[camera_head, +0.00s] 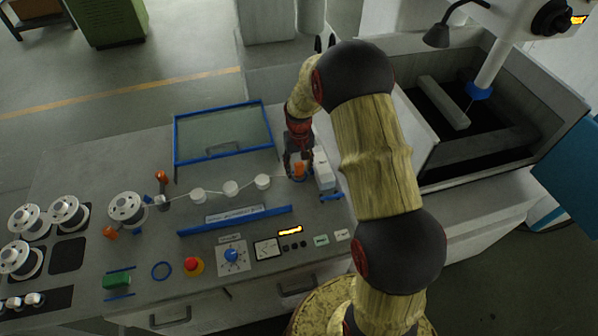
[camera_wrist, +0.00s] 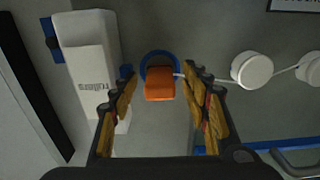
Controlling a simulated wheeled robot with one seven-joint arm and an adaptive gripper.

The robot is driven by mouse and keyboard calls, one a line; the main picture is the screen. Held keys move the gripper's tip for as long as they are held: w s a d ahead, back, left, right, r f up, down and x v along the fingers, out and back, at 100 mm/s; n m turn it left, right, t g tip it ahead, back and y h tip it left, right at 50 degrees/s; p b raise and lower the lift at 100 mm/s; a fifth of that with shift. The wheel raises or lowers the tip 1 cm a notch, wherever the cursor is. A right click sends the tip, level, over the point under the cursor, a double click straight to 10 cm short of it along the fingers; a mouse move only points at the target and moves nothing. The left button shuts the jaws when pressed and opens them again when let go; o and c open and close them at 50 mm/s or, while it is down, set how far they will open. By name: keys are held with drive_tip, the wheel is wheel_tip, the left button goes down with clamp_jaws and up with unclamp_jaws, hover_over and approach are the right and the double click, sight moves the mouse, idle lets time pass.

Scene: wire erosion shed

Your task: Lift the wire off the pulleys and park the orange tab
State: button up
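The orange tab (camera_head: 299,171) is at the right end of the wire, beside a white block. In the wrist view the orange tab (camera_wrist: 159,84) lies in front of a blue ring (camera_wrist: 147,62), between my fingers with gaps on both sides. My gripper (camera_wrist: 160,76) is open and pointed down around the tab; the head view shows my gripper (camera_head: 298,160) from behind. The thin white wire (camera_head: 180,197) runs from a spool (camera_head: 126,208) past three white pulleys (camera_head: 231,188) to the tab. Two pulleys (camera_wrist: 252,70) show in the wrist view.
The white block (camera_wrist: 90,70) stands close left of my fingers in the wrist view. A blue-framed glass panel (camera_head: 222,140) lies behind the pulleys, and a blue rail (camera_head: 235,219) in front. A red button (camera_head: 193,265) and dial (camera_head: 233,256) sit nearer. An open tank is at right.

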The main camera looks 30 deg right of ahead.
drive_tip(key=shift+c, duration=1.2)
clamp_jaws()
drive_tip(key=shift+r, duration=0.15)
